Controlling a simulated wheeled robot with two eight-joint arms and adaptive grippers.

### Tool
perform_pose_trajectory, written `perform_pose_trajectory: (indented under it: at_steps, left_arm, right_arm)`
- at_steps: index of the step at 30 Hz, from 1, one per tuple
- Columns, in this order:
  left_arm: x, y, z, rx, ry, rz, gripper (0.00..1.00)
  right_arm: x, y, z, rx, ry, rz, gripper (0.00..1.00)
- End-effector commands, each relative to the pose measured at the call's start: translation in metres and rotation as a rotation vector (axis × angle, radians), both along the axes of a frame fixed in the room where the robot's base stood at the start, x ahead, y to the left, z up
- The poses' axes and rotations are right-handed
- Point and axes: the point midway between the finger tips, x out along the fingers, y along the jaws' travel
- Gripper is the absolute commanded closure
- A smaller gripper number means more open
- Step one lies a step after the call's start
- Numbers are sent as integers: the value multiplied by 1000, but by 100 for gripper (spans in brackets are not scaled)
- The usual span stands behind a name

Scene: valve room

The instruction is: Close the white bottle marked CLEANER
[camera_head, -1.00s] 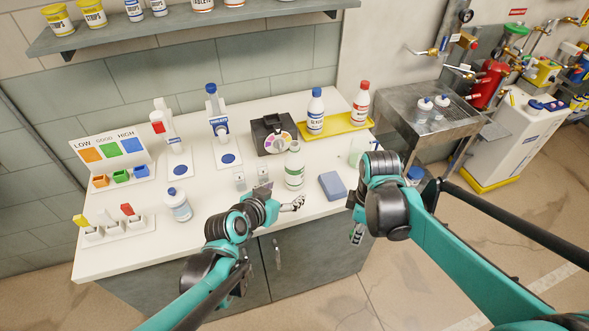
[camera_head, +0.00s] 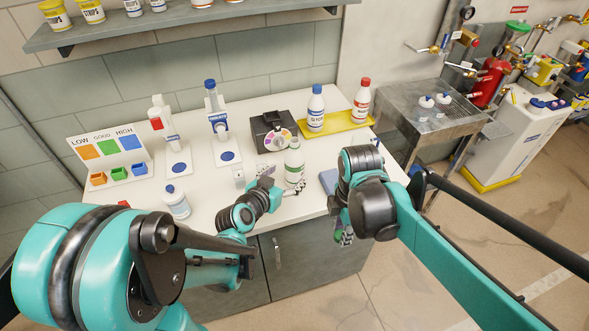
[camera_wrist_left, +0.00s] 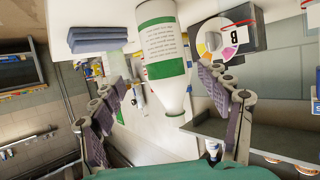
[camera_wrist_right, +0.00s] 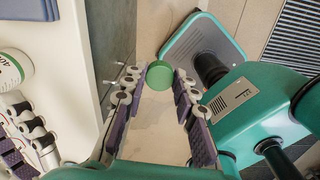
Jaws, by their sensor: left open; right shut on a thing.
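The white bottle with a green label (camera_head: 294,163) stands upright and capless on the counter; its name is not readable. It also shows in the left wrist view (camera_wrist_left: 162,50), between the fingers. My left gripper (camera_head: 284,181) is open at the bottle's near side, with its fingers spread either side and apart from it. My right gripper (camera_head: 343,237) is shut on a green cap (camera_wrist_right: 160,75), off the counter's front edge and lower right of the bottle. The bottle's edge shows at the left of the right wrist view (camera_wrist_right: 12,70).
A yellow tray (camera_head: 347,124) holds two bottles at the back right. Another white bottle (camera_head: 177,202) stands at left.

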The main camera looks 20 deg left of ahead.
Motion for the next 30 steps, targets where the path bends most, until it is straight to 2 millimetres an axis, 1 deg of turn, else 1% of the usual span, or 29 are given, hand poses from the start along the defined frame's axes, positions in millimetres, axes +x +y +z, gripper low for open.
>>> perform_pose_trajectory:
  at_steps: [1,5,15,18,20,25,27,30]
  left_arm:
    - [8,-2,-5,1,0,-3,24]
    - [19,-4,-9,1,0,-1,24]
    - [21,-4,-8,1,0,0,24]
    - [24,-3,-10,1,0,0,24]
    - [30,-3,-12,1,0,0,24]
    - [55,-2,-20,0,0,0,24]
    - [64,-5,-24,0,0,-1,24]
    - [71,-6,-26,1,0,-1,24]
  right_arm:
    - [0,0,-5,0,0,0,81]
    - [0,0,-8,0,0,-1,81]
    - [0,0,-7,0,0,-1,81]
    - [0,0,-9,0,0,-1,81]
    - [0,0,-11,0,0,-1,81]
    - [0,0,-22,0,0,-1,81]
    - [0,0,-25,0,0,-1,81]
    - [0,0,-26,0,0,-1,81]
